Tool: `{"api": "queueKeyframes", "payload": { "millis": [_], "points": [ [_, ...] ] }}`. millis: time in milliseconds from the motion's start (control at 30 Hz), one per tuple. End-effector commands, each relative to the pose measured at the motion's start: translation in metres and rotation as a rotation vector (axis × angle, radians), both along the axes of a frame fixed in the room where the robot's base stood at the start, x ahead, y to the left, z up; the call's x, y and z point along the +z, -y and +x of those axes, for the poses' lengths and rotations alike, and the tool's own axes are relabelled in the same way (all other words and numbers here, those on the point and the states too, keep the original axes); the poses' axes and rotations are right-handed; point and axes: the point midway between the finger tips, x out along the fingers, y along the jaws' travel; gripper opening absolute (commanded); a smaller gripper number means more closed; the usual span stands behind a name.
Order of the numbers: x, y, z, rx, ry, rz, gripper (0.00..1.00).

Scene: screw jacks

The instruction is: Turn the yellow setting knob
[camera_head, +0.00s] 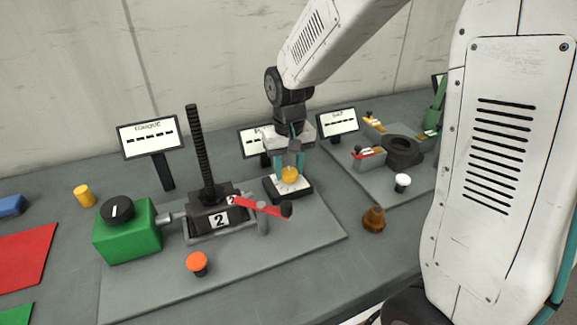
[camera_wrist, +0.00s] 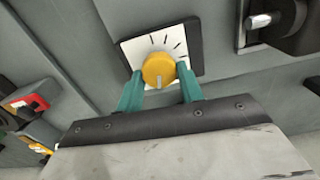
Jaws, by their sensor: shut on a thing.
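The yellow setting knob (camera_head: 290,174) sits on a white dial plate with dark tick marks, on a black base (camera_head: 303,193). The knob also shows in the wrist view (camera_wrist: 158,69), with a pale pointer line facing the gripper's palm and the ticks on the far side. My gripper (camera_head: 289,163) reaches down onto the knob from above. Its two teal fingers (camera_wrist: 160,88) are shut on the knob, one on each side. The fingers hide part of the knob's sides and of the dial plate.
Left of the knob stands a screw jack (camera_head: 208,190) marked 2, with a red lever (camera_head: 262,207) near the dial base. A green box (camera_head: 125,232) with a black knob, an orange button (camera_head: 197,263) and a brown cone-like part (camera_head: 374,219) stand around. A sign (camera_head: 254,141) stands behind.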

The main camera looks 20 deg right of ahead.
Motion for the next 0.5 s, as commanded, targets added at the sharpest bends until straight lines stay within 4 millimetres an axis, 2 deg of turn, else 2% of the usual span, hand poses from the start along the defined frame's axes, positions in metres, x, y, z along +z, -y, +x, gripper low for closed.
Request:
{"api": "queueKeyframes", "payload": {
  "millis": [200,500],
  "points": [
    [0.0013,0.0007,0.0012,-0.134,0.004,0.000,0.14],
    [0.0014,0.0010,0.0012,-0.228,0.005,0.000,0.14]
  ]
}}
